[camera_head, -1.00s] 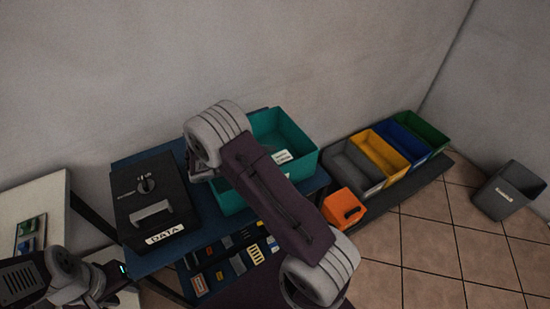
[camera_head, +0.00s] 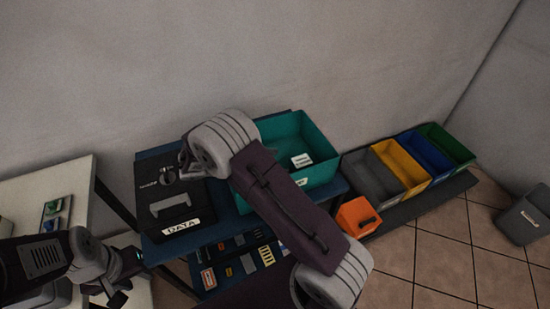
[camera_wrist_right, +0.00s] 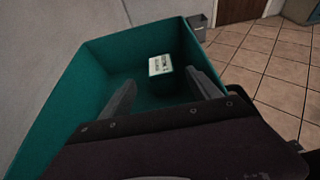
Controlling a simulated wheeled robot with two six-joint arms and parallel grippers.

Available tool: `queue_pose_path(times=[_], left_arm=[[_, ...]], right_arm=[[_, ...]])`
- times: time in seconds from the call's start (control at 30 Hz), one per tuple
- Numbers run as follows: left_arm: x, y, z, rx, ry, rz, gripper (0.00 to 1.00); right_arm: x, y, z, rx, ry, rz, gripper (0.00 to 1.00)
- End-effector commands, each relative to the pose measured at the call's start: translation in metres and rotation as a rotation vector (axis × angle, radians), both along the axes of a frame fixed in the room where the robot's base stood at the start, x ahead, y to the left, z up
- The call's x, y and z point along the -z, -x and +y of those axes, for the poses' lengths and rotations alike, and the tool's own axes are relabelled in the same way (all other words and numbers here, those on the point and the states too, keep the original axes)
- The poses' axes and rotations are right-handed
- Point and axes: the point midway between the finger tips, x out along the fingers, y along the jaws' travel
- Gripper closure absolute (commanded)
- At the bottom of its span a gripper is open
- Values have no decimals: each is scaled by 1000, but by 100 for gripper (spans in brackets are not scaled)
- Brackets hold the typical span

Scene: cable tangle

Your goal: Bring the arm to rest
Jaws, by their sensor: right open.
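My right arm (camera_head: 285,205) reaches across the middle of the head view and covers part of the teal bin (camera_head: 325,150). Its gripper is mostly hidden there behind its own wrist. In the right wrist view my right gripper (camera_wrist_right: 160,82) is open, with its two dark fingers apart and nothing between them. Beyond it is the teal bin's interior, where a small box with a white label (camera_wrist_right: 160,65) lies. That box also shows in the head view (camera_head: 301,160). My left gripper (camera_head: 122,287) is low at the left, and its jaws are unclear.
A black DATA box (camera_head: 172,208) stands on the blue table left of the bin. An orange box (camera_head: 357,217) and grey, yellow, blue and green bins (camera_head: 400,165) are on the right. A waste bin (camera_head: 525,215) stands on open tiled floor. A white table (camera_head: 80,185) is at left.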

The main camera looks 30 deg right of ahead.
Motion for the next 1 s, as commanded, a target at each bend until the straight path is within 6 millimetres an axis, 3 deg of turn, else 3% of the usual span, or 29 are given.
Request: queue_pose_path(times=[0.23,0.37,0.43,0.53,0.63,0.73,0.87,1.0], left_arm=[[-3,0,0,0,0,0,64],[-18,0,0,0,0,0,64],[-31,0,0,0,0,0,64],[-48,0,0,0,0,0,64],[-61,0,0,0,0,0,64],[-68,0,0,0,0,0,64],[-64,0,0,0,0,0,64],[-64,0,0,0,0,0,64]], right_arm=[[-3,0,-2,6,0,-1,29],[-45,-2,-20,63,-26,-79,29],[-84,20,-38,145,-64,-126,29],[-100,75,-44,319,-251,-214,29],[-88,123,-17,542,-494,-388,29],[-66,151,31,820,-725,-624,29],[-39,153,76,1106,-870,-849,29],[-33,131,90,1256,-927,-1009,29]])
